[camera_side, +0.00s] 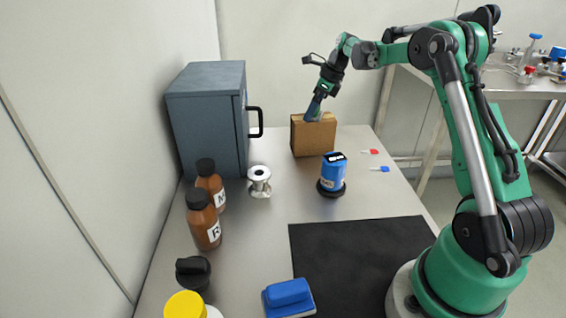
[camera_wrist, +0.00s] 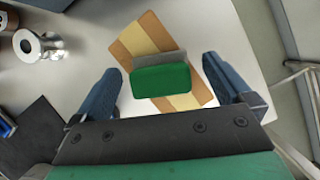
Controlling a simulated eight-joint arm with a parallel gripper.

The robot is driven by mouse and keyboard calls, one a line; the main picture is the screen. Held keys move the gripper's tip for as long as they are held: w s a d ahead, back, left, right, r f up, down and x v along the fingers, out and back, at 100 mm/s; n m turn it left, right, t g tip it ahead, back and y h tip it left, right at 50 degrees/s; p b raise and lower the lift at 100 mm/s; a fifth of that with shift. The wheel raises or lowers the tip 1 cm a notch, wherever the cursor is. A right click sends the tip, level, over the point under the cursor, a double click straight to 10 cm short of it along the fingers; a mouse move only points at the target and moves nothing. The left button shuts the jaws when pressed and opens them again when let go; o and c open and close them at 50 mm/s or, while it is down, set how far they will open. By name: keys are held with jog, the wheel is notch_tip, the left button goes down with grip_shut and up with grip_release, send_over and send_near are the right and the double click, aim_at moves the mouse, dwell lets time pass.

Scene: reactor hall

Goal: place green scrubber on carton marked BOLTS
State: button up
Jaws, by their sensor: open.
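The green scrubber (camera_wrist: 160,79), with a grey pad along one side, lies over the top of the brown carton (camera_wrist: 198,101) in the wrist view and appears to rest on it. The carton (camera_side: 315,139) stands at the far end of the table in the side view. No lettering on it is legible. My gripper (camera_wrist: 163,72) is open, its blue fingers either side of the scrubber with gaps between. In the side view my gripper (camera_side: 314,112) reaches down at the carton's top and the scrubber cannot be made out there.
A grey cabinet (camera_side: 207,115) with a black handle stands left of the carton. A metal spool (camera_side: 259,182), brown bottles (camera_side: 205,226) and a blue canister (camera_side: 333,172) stand nearer. A blue-handled scrubber (camera_side: 287,294) lies in front, by a bare black mat (camera_side: 350,255).

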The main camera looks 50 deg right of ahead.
jog(key=v, duration=1.2)
jog(key=s+a+n+t+h, duration=0.1)
jog(key=s+a+n, duration=0.2)
jog(key=a+n, duration=1.4)
jog(key=s+a+f+n+t, duration=0.2)
jog(key=s+a+f+n, duration=0.5)
jog(key=n, duration=0.7)
jog(key=shift+s+a+f+h, duration=0.3)
jog(key=shift+s+a+f, duration=0.1)
jog(key=shift+a, duration=0.65)
